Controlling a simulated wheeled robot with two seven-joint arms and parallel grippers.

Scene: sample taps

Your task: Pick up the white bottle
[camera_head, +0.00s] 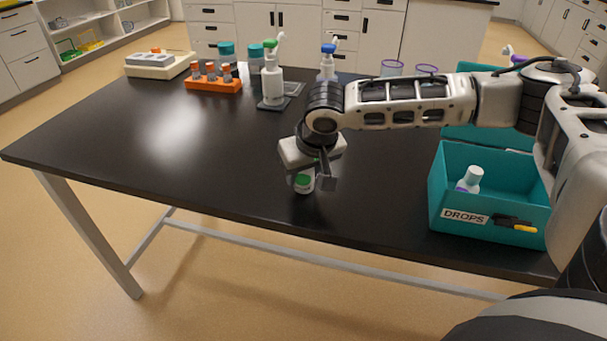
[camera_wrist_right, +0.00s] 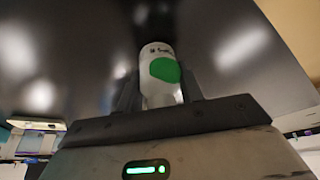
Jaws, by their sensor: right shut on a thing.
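A small white bottle (camera_head: 304,183) with a green patch is at my right gripper (camera_head: 316,177), near the front edge of the black table (camera_head: 200,150). In the right wrist view the white bottle (camera_wrist_right: 160,72) sits between the two fingers of my right gripper (camera_wrist_right: 160,92), with its green round patch and some dark print showing. The right gripper is shut on it. In the head view the gripper hides part of the bottle, and I cannot tell whether it touches the table. My left gripper is not in view.
A teal box (camera_head: 490,168) labelled DROPS stands to the right with another white bottle (camera_head: 470,180) inside. An orange rack (camera_head: 213,84), a white pump bottle (camera_head: 272,85), a blue-capped bottle (camera_head: 328,62) and a white device (camera_head: 160,64) stand at the back. The table's left part is clear.

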